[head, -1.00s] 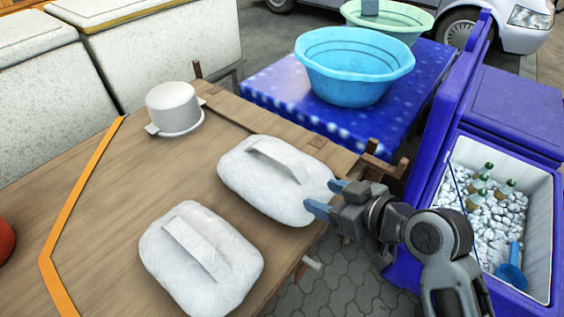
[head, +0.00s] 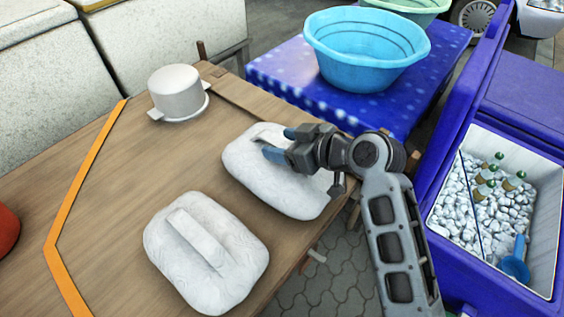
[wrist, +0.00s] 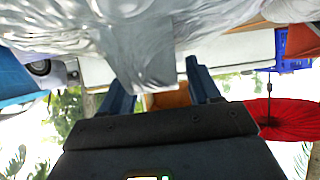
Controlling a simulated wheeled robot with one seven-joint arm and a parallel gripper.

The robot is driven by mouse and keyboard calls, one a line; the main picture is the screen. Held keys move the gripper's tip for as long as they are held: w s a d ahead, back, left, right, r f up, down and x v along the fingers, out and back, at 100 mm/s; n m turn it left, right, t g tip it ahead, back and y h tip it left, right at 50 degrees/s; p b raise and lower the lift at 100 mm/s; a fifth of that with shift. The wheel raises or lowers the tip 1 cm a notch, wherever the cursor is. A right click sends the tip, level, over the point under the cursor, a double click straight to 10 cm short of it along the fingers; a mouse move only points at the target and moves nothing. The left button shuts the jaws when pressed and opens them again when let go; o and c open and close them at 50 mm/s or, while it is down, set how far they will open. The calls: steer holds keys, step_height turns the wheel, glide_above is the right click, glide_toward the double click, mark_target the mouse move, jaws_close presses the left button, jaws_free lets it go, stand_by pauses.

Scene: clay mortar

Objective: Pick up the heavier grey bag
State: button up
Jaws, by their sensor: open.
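Two pale grey-white bags with strap handles lie on the wooden table. The far bag (head: 295,195) is partly hidden by my arm; the near bag (head: 207,252) is in full view with its handle on top. My gripper (head: 281,144) is open over the far bag, its blue fingers by that bag's handle. In the wrist view, the far bag (wrist: 80,30) fills the top, and its handle (wrist: 150,65) appears between the open fingers (wrist: 160,88) in the picture. I cannot tell whether they touch it. Which bag is heavier does not show.
A white pot (head: 178,92) stands at the table's (head: 120,185) back. Behind are a blue basin (head: 366,55) on a blue-covered table (head: 280,75) and white chests (head: 30,85). An open blue cooler (head: 440,150) with ice and bottles stands right. The table's left part is mostly clear.

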steer(key=shift+w+a+f, duration=0.15)
steer(key=shift+a+f, duration=0.05)
steer(key=shift+c, duration=0.2)
jaws_close()
stand_by(1.1)
steer(key=shift+r, duration=0.2)
